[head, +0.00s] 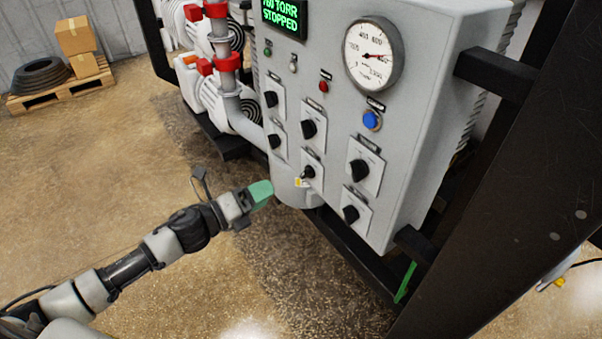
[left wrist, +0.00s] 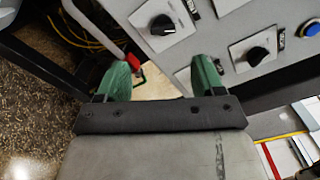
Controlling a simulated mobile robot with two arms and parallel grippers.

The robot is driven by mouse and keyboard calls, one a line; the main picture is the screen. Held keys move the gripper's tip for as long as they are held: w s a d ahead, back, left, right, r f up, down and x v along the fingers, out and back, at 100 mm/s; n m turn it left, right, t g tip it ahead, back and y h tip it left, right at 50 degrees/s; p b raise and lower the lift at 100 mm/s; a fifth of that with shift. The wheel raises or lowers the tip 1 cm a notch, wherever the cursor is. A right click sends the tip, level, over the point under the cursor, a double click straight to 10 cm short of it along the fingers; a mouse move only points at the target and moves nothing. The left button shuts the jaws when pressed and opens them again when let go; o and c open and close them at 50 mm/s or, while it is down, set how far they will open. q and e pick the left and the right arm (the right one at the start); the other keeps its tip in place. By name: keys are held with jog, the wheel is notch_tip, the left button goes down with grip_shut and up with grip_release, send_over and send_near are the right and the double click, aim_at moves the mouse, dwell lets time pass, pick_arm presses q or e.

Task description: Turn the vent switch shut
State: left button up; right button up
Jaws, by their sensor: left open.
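My left gripper (head: 262,192), with green fingers, is open and empty, left of and apart from the panel's lower left edge. In the left wrist view two black knobs (left wrist: 160,27) (left wrist: 258,55) show beyond the open fingers (left wrist: 160,78). My right gripper is out of view.
A round gauge (head: 374,54), a blue button (head: 371,120) and a green display (head: 285,16) are on the panel. Pipes with red fittings (head: 228,62) stand at its left. A dark frame post (head: 500,220) stands at the right.

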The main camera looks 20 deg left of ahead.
aim_at(302, 175)
pick_arm(q)
jog(key=p+x, duration=0.1)
jog(key=x, duration=0.2)
jog(key=p+x, duration=0.1)
jog(key=x, duration=0.2)
jog(key=p+x, duration=0.1)
jog(key=x, duration=0.3)
jog(key=shift+d+r, duration=0.1)
jog(key=shift+r, duration=0.15)
jog(key=shift+w+d+f, duration=0.1)
jog(key=shift+w+d, duration=0.15)
jog(key=shift+w, duration=0.05)
jog(key=c, duration=0.9)
